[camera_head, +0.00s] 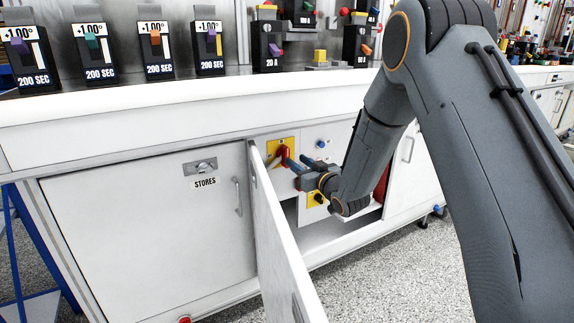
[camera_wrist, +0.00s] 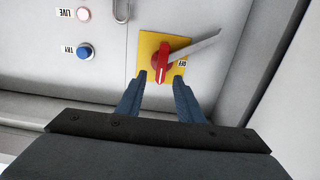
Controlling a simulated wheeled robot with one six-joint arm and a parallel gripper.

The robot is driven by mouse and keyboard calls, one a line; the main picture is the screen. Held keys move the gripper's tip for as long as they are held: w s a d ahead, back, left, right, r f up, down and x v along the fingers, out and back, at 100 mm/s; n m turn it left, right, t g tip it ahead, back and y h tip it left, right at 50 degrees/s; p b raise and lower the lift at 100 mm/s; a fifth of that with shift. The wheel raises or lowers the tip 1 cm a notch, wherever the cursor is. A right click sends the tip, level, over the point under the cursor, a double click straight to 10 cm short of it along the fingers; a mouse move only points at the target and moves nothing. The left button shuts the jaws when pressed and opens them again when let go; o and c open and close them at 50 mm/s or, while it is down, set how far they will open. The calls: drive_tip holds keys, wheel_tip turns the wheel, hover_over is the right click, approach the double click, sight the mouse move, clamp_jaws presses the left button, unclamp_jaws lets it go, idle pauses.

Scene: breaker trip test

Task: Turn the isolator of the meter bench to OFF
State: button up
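The isolator is a red handle (camera_wrist: 161,60) on a yellow plate (camera_wrist: 148,43), inside an open compartment under the bench. In the head view the red handle (camera_head: 284,154) sits on its yellow plate (camera_head: 272,148) near the left of the compartment. The wrist view is upside down and shows an OFF label (camera_wrist: 182,64) beside the handle. A grey metal bar (camera_wrist: 200,43) slants across the plate from the handle. My gripper (camera_wrist: 160,78) is open, its two fingers either side of the handle's near end. Contact cannot be told. In the head view my gripper (camera_head: 288,163) reaches the plate.
The open compartment door (camera_head: 282,240) stands out toward me, left of my arm. The closed STORES door (camera_head: 150,215) is farther left.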

sight(288, 155)
drive_tip(key=shift+w+a, duration=0.5)
drive_tip(key=shift+w, duration=0.05)
drive_tip(key=b+x, duration=0.2)
drive_tip(key=x, duration=0.4)
drive_tip(key=shift+w+a, duration=0.15)
drive_tip(key=shift+w, duration=0.05)
drive_tip(key=shift+c, duration=0.6)
clamp_jaws()
